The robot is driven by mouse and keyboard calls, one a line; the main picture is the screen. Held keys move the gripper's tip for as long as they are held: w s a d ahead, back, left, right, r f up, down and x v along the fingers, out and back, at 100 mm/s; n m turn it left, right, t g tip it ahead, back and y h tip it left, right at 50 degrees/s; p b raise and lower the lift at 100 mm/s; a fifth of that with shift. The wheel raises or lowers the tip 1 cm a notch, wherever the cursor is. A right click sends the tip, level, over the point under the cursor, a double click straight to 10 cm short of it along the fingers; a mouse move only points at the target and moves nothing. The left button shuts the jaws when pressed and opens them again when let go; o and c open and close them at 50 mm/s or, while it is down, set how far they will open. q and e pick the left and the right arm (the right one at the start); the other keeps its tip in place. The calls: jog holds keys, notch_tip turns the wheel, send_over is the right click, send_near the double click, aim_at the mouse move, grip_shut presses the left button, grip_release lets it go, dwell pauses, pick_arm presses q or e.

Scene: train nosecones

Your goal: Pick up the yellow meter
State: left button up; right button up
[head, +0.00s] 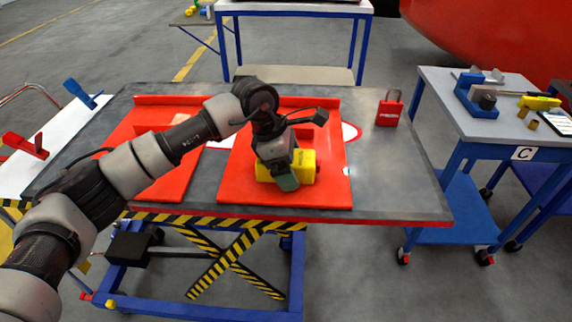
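The yellow meter (303,168) is a blocky yellow thing on the right-hand red panel (235,185) of the grey lift table. My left gripper (286,180) points down at the meter and covers its middle; yellow shows on both sides of it. One greenish fingertip pad faces the camera, and the other finger is hidden. I cannot tell whether the fingers are closed on the meter or only around or in front of it. The meter seems to rest on the panel, though its underside is partly hidden. My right gripper is not in view.
A red padlock-shaped block (389,108) stands on the table's right part, where the grey top (395,180) is otherwise clear. A blue cart (480,115) with a vise and a yellow tool is at right. A white surface with blue and red clamps is at left.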

pick_arm(q)
jog(key=c, duration=1.3)
jog(key=shift+r, duration=0.1)
